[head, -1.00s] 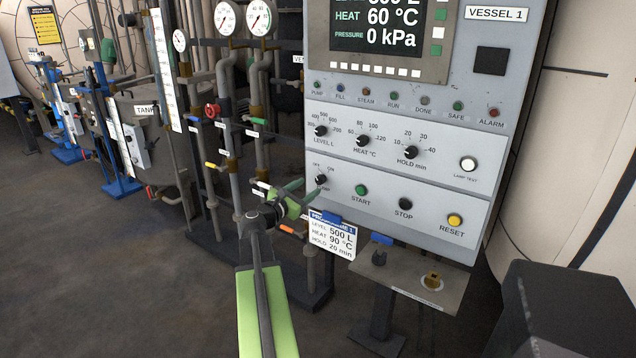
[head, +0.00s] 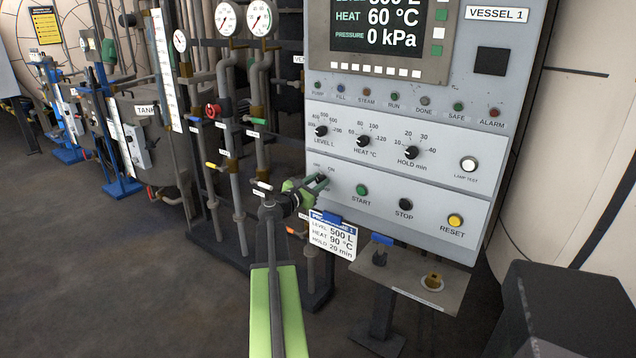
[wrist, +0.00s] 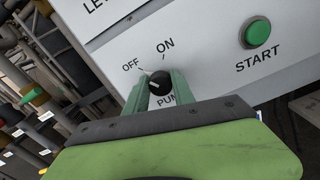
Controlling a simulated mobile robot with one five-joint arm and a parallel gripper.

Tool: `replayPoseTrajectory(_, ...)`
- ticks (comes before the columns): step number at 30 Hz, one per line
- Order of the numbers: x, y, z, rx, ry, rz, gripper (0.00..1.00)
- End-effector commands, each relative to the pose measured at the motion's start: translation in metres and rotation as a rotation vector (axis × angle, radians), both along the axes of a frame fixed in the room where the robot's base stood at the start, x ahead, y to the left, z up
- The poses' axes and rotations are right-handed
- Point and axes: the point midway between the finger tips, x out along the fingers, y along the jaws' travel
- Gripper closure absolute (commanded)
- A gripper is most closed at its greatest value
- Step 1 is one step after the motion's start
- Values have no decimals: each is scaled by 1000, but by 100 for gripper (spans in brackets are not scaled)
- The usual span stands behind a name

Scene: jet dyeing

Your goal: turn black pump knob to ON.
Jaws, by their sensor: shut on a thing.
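The black pump knob (wrist: 160,82) shows in the wrist view below the printed OFF and ON marks. A small pale mark shows on the left part of its face, toward the OFF side; its exact angle is hard to read. My gripper (wrist: 161,79) has one green finger on each side of the knob and is shut on it. In the head view, my gripper (head: 319,184) reaches the lower left of the control panel (head: 335,215), and its fingers largely hide the knob there.
The green START button (head: 361,190) is right of the knob, with the black STOP button (head: 405,204) and yellow RESET button (head: 455,220) beyond. A recipe card (head: 333,237) hangs just below my gripper. Pipes and valves stand close on the left.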

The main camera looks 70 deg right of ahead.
Motion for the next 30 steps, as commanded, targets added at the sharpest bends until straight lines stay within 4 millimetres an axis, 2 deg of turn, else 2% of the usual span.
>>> replayPoseTrajectory(1,0,0,0,0,0,0,94)
replayPoseTrajectory(3,0,0,0,0,0,0,100)
replayPoseTrajectory(16,-1,0,0,-18,-68,0,100)
replayPoseTrajectory(30,-2,0,-1,-118,-445,-1,100)
